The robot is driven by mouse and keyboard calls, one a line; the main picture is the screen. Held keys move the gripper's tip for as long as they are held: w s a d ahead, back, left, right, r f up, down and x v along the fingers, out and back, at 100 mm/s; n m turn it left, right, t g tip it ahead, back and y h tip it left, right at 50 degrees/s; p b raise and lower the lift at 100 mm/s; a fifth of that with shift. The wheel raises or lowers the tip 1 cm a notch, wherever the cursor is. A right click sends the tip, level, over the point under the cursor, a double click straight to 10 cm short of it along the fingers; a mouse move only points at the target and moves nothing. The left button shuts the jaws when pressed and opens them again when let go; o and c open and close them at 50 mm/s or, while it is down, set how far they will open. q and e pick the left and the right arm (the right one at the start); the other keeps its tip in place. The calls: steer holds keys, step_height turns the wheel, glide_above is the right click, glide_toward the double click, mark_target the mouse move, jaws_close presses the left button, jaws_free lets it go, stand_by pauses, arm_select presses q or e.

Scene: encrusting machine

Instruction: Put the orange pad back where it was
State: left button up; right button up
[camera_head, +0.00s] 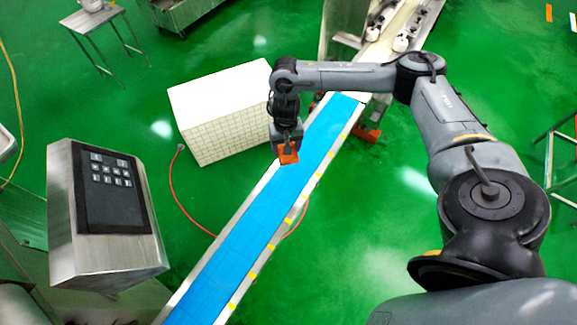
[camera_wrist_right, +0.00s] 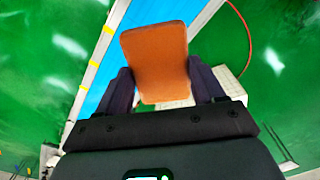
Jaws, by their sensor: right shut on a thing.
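The orange pad (camera_head: 288,154) is held in my right gripper (camera_head: 287,143), above the upper part of the blue conveyor belt near its left edge. In the right wrist view the flat, roughly square pad (camera_wrist_right: 155,58) sits between the two dark fingers of my right gripper (camera_wrist_right: 162,88), which are shut on it. The pad hides part of the belt behind it. I cannot tell how high it is above the belt. My left gripper is not in view.
The blue belt (camera_head: 255,228) runs diagonally and is otherwise bare. A white tiled box (camera_head: 222,112) stands left of it. A metal control panel (camera_head: 108,215) is at the left. A red hose (camera_head: 178,190) lies on the green floor. Machinery (camera_head: 400,42) stands at the belt's far end.

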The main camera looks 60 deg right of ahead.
steer(key=s+d+f, duration=0.4)
steer(key=s+d, duration=0.2)
steer(key=s, duration=0.1)
steer(key=b, duration=0.3)
glide_above(295, 171)
step_height(295, 171, down, 10)
steer(key=shift+d+r, duration=0.1)
steer(key=shift+r, duration=0.15)
steer(key=shift+f+b, duration=0.6)
steer(key=shift+f, duration=0.9)
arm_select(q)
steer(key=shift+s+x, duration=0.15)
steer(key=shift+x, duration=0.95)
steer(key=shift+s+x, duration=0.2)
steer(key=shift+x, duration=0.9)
arm_select(e)
steer(key=shift+f, duration=0.5)
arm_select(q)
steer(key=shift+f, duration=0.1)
arm_select(e)
steer(key=shift+f, duration=0.1)
steer(key=o, duration=1)
